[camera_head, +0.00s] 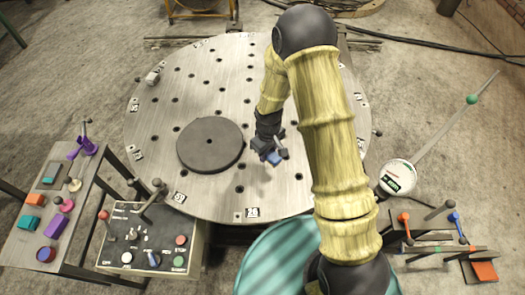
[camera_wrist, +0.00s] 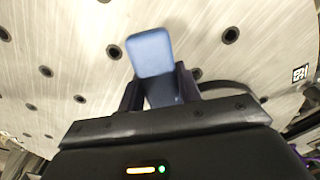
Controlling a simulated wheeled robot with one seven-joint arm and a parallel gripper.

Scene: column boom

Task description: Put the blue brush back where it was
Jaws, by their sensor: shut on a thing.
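My gripper (camera_head: 272,150) is over the round steel table with holes (camera_head: 200,75), to the right of the dark disc. It is shut on the blue brush (camera_head: 273,157), whose blue block shows just below the jaws. In the wrist view the blue brush (camera_wrist: 151,52) sits between the two dark fingers of my gripper (camera_wrist: 158,85), its flat blue end pointing away from the palm. No bristles can be made out. Whether the brush touches the table cannot be told. No empty place for the brush is clearly marked.
A dark grey disc (camera_head: 210,145) lies on the table. A control box with levers (camera_head: 155,235) stands at front left, beside a side table of coloured items (camera_head: 50,225). A round gauge (camera_head: 397,177) and a small rack of tools (camera_head: 440,240) are at right. A small pale block (camera_head: 152,78) is at the table's left.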

